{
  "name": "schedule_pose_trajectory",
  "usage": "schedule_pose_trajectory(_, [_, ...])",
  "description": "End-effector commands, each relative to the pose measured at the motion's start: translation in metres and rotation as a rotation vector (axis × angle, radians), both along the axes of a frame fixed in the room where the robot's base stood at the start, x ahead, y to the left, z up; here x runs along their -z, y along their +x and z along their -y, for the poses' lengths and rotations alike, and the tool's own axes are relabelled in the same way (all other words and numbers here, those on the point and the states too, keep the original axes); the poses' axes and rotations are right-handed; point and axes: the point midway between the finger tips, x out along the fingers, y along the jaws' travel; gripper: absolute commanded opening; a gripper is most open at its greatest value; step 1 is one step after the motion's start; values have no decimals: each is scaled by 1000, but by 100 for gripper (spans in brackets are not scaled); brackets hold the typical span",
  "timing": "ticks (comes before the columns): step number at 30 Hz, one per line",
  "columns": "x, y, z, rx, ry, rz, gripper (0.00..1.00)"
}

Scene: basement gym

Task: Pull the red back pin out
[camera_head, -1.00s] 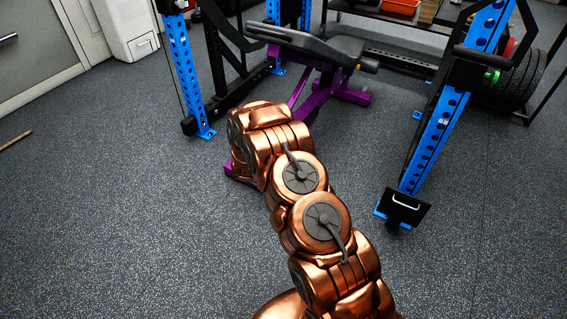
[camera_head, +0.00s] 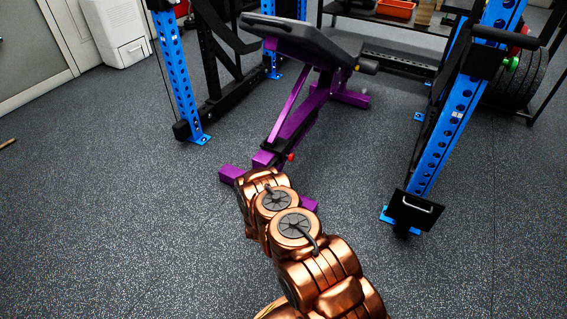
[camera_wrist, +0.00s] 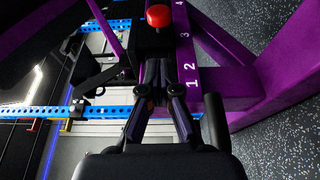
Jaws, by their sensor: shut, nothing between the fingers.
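The purple weight bench (camera_head: 288,122) has a black pad and stands inside the rack in the head view. The red pin's round knob (camera_wrist: 158,15) shows at the top of the wrist view, on a black collar beside the purple beam with white numbers. A small red spot (camera_head: 291,157) low on the bench frame in the head view looks like the same knob. My gripper (camera_wrist: 157,64) is shut and empty, its fingertips just below the knob in the wrist picture and apart from it. In the head view my arm hides the gripper.
Blue rack uprights stand at left (camera_head: 176,80) and right (camera_head: 450,115). A black foot with a handle (camera_head: 413,210) juts out at the right. Weight plates (camera_head: 518,82) are behind it. The grey speckled floor (camera_head: 120,230) is clear at the left and front.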

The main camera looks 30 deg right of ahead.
Motion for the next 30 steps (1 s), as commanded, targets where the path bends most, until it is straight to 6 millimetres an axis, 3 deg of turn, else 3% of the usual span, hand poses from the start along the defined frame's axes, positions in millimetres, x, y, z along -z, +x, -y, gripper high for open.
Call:
schedule_pose_trajectory(11, [1,6,6,2,2,1,0])
schedule_pose_trajectory(24, [1,58,49,2,1,3,0])
schedule_pose_trajectory(30, [2,72,60,1,3,-1,0])
